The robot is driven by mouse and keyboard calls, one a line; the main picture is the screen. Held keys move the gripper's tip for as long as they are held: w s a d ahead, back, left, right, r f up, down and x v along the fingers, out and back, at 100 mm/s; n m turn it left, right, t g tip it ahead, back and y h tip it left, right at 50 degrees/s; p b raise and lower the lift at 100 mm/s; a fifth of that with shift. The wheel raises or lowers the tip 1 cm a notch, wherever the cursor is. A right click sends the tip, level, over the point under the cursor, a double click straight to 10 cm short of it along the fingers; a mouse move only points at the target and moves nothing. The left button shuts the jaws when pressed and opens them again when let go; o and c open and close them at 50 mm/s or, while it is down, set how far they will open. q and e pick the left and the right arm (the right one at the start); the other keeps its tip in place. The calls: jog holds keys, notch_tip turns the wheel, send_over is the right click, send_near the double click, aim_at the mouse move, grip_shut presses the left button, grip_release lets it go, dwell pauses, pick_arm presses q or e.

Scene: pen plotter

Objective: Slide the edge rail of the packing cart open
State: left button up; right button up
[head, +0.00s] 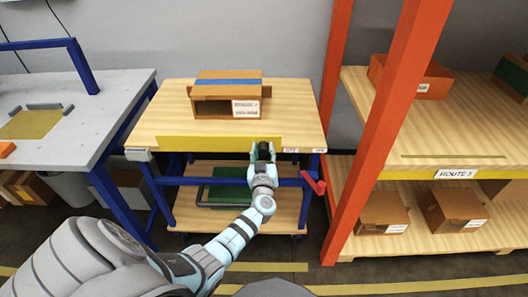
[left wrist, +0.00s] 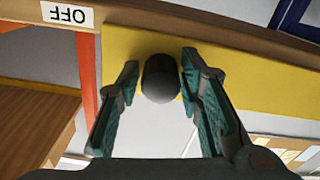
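The packing cart (head: 300,108) has a wooden top, and its yellow edge rail (head: 205,143) runs along the front edge. The rail fills the middle of the left wrist view (left wrist: 230,70), with a dark round knob (left wrist: 161,80) on it. My left gripper (head: 263,150) is at the cart's front edge, near the right end of the yellow rail. In the left wrist view its fingers (left wrist: 160,75) are apart, one on each side of the knob, with a narrow gap beside each. My right gripper is in neither view.
A white label reading OFF (left wrist: 67,14) is on the cart edge. An open cardboard box (head: 228,94) sits on the cart top. A red handle (head: 314,183) sticks out at the cart's right. An orange rack post (head: 385,110) stands right, a grey workbench (head: 105,110) left.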

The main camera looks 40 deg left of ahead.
pick_arm(q)
grip_shut()
notch_tip(320, 180, down, 6)
jog(key=b, duration=0.3)
jog(key=shift+b, duration=0.4)
jog(key=o, duration=0.5)
grip_release()
jog(key=shift+o, duration=0.3)
jog(key=shift+r, duration=0.1)
jog(key=v, duration=1.2)
